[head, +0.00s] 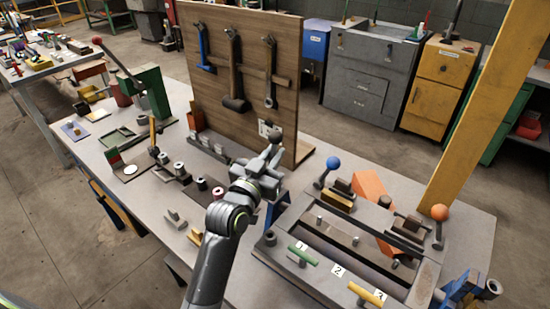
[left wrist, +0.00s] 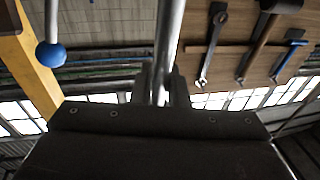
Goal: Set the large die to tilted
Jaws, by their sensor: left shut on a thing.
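My left gripper (head: 272,158) is over the middle of the bench, in front of the wooden tool board. In the left wrist view its fingers (left wrist: 163,92) are shut on a grey metal rod (left wrist: 168,40), which runs up out of that picture. In the head view a dark round knob (head: 275,137) shows at the gripper's tip. What the rod joins below is hidden by my arm. I cannot tell which part is the large die, nor its tilt. My right gripper is not in view.
A grey fixture (head: 425,285) with numbered labels stands at right. A blue-ball lever (head: 332,163) and an orange-ball lever (head: 439,213) rise by it. The tool board (head: 285,60) stands close behind my gripper. A yellow post (head: 490,110) rises at right. Small parts crowd the bench's left.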

